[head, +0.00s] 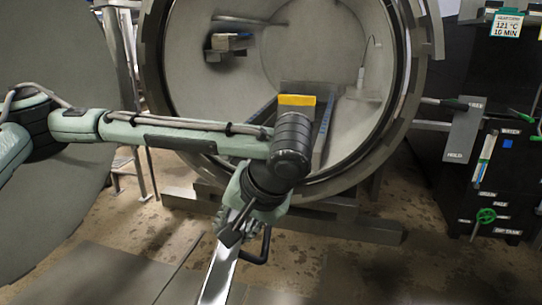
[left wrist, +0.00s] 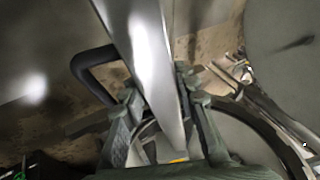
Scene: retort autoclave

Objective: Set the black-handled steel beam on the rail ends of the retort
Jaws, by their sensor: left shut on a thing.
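The steel beam (head: 220,275) is a long, shiny bar with a black loop handle (head: 262,250) on its side. My left gripper (head: 238,222) is shut on the beam, which slants down toward the bottom edge of the head view. The left wrist view shows the beam (left wrist: 145,50) passing between the gripper's fingers (left wrist: 160,112), with the handle (left wrist: 83,72) to the left. The round retort (head: 160,80) stands open behind. Inside, a rail with a bluish side (head: 326,122) shows; my arm hides part of the rail area and the rail ends. My right gripper is out of view.
The open door (head: 50,60) fills the left side. A black control panel (head: 500,130) with a green handwheel (head: 486,215) stands at right. The floor in front is largely clear.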

